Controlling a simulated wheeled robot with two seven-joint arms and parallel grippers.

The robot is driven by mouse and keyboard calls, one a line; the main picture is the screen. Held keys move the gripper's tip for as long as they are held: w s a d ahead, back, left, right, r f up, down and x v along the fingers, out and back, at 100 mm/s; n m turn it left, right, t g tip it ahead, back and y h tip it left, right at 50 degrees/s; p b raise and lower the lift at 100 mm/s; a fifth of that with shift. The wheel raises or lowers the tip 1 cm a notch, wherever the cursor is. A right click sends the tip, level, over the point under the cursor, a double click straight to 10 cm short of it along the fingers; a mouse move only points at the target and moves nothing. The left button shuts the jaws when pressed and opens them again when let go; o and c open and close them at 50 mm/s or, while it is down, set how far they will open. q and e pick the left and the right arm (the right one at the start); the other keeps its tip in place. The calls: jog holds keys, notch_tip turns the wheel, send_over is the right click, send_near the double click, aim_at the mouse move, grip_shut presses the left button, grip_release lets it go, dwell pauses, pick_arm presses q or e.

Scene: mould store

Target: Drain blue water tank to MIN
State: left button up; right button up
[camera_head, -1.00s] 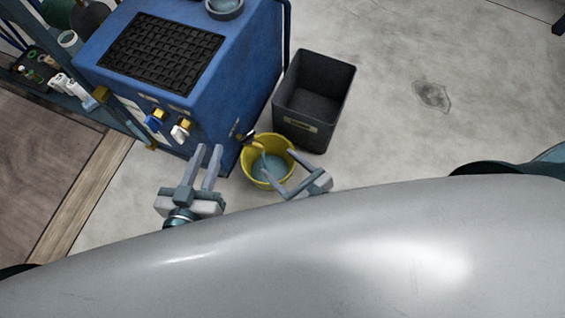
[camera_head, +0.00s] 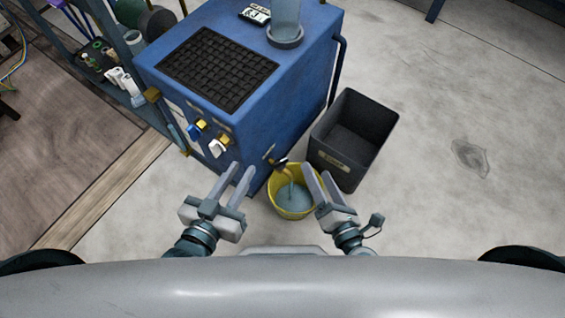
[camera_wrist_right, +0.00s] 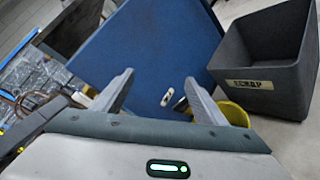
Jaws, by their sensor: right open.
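The blue water tank (camera_head: 285,80) is a box with a black grille on top, and its level marks cannot be read. A dark tap with a brass-coloured tip (camera_head: 279,164) sits low on its front. A yellow bucket (camera_head: 272,206) stands on the floor below it with bluish water inside, and a thin pale streak runs down from the tap. My left gripper (camera_head: 243,170) is open and empty, left of the bucket. My right gripper (camera_head: 316,170) is open and empty at the bucket's right side, apart from the tap. In the right wrist view its fingers (camera_wrist_right: 160,78) point at the tank.
A dark grey bin (camera_head: 353,140) stands right of the bucket. A blue and a white valve (camera_head: 217,147) sit on the tank's left front. A clear cylinder (camera_head: 286,22) stands on top. A shelf rack is at left. The floor at right is clear.

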jog(key=s+r+m+g, duration=0.1)
jog(key=r+m, duration=0.3)
jog(key=m, duration=0.9)
jog(key=s+r+m, duration=0.2)
jog(key=r+m, duration=0.3)
jog(key=m, duration=0.8)
jog(key=shift+a+m+g, duration=0.15)
jog(key=shift+m+g, duration=0.15)
jog(key=shift+g, duration=0.1)
jog(key=shift+s, duration=0.1)
jog(key=shift+c, duration=0.6)
